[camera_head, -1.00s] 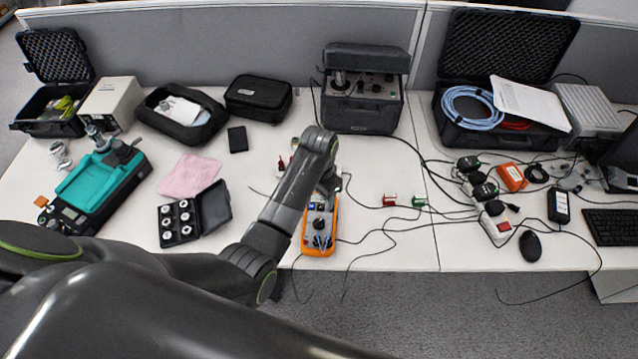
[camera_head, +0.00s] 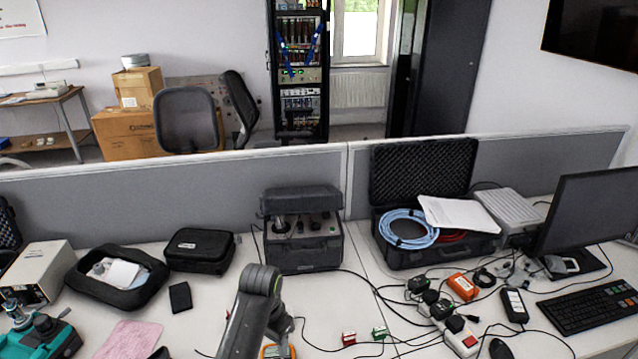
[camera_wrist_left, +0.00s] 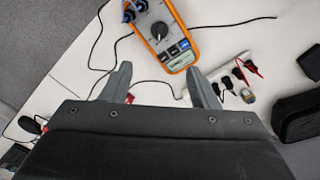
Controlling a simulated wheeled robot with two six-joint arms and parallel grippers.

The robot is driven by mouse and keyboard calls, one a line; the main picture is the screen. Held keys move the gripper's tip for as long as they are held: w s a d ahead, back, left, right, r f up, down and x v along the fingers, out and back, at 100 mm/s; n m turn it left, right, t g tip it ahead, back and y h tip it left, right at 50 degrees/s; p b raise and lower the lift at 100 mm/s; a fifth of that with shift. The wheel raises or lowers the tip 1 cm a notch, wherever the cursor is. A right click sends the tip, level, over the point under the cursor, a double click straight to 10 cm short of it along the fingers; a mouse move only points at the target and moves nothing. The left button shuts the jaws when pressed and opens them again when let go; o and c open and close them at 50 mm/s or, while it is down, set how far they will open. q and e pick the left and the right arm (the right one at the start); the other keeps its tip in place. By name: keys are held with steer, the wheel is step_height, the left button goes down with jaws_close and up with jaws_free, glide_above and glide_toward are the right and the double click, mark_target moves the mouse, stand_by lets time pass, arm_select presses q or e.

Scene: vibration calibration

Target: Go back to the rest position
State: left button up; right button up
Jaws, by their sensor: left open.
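My left arm comes up from the bottom of the head view, and its wrist (camera_head: 262,283) is over the front of the table; its fingers are hidden there. In the left wrist view my left gripper (camera_wrist_left: 161,84) is open, its two fingers spread with nothing between them. An orange-edged multimeter (camera_wrist_left: 160,30) lies on the white table beyond the fingertips, apart from them. Only a bit of its orange edge (camera_head: 268,351) shows in the head view, at the bottom. My right gripper is in neither view.
A grey calibrator case (camera_head: 303,245) stands behind the arm. An open black case (camera_head: 400,255) with blue cable is right of it. Loose wires and a power strip (camera_head: 459,338) lie at right. A black pouch (camera_head: 200,250) and pink cloth (camera_head: 130,340) are at left. A grey partition (camera_head: 200,190) bounds the back.

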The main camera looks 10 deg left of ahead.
arm_select(q)
steer(key=s+a+f+n+t, duration=0.2)
steer(key=s+a+f+n, duration=0.2)
steer(key=s+a, duration=0.8)
steer(key=s+a+r+n+t+y, duration=0.1)
steer(key=s+r, duration=0.2)
steer(key=s, duration=0.5)
steer(key=s+a+r+n+t+y, duration=0.1)
steer(key=s+a+r, duration=0.1)
steer(key=s, duration=0.7)
step_height(320, 180, down, 30)
steer(key=a+g+b, duration=0.2)
steer(key=b, duration=0.3)
steer(key=s+d+f+b, duration=0.1)
steer(key=s+f+b, duration=0.1)
steer(key=s+f, duration=0.5)
steer(key=s+d+f+h+b, duration=0.1)
steer(key=s+f+b, duration=0.2)
steer(key=s+f, duration=0.5)
step_height(320, 180, down, 5)
steer(key=shift+r+g, duration=0.1)
steer(key=shift+g, duration=0.3)
